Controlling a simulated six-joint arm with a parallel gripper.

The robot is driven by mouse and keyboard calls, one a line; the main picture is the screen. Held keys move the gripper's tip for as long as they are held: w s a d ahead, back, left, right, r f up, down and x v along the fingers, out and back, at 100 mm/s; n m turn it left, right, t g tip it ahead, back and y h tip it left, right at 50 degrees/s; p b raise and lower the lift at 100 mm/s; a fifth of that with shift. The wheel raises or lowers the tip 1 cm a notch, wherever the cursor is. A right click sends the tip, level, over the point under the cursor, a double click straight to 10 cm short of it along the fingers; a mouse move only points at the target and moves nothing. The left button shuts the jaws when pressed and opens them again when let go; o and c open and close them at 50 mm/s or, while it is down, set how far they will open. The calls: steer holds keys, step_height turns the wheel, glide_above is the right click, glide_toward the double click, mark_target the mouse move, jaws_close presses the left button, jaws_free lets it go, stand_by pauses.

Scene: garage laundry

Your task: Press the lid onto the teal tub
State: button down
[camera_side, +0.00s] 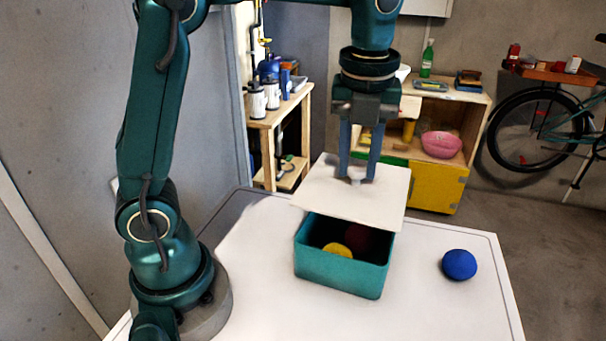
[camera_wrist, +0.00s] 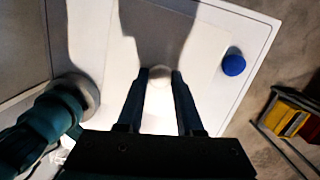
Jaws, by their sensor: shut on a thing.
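The white square lid (camera_side: 330,191) hangs above the teal tub (camera_side: 340,272) in the side view. My gripper (camera_side: 359,181) is shut on the pale knob in the lid's middle; the knob (camera_wrist: 160,76) also shows between the fingers in the wrist view. The lid is apart from the tub, and a gap shows its open inside at the front. A yellow round thing (camera_side: 338,249) and a dark red one (camera_side: 359,238) lie in the tub. The lid hides the tub's back rim. In the wrist view the tub is hidden.
A blue ball (camera_side: 459,265) lies on the white table (camera_side: 429,314) right of the tub; it also shows in the wrist view (camera_wrist: 233,65). The table around the tub is otherwise clear. Shelves and a bicycle stand behind, off the table.

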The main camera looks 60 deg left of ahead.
mark_target(355, 186)
steer(key=shift+f, duration=3)
steer(key=shift+f, duration=0.6)
stand_by(0.4)
steer(key=shift+c, duration=2.4)
jaws_free()
steer(key=o, duration=0.5)
steer(key=shift+r, duration=3.5)
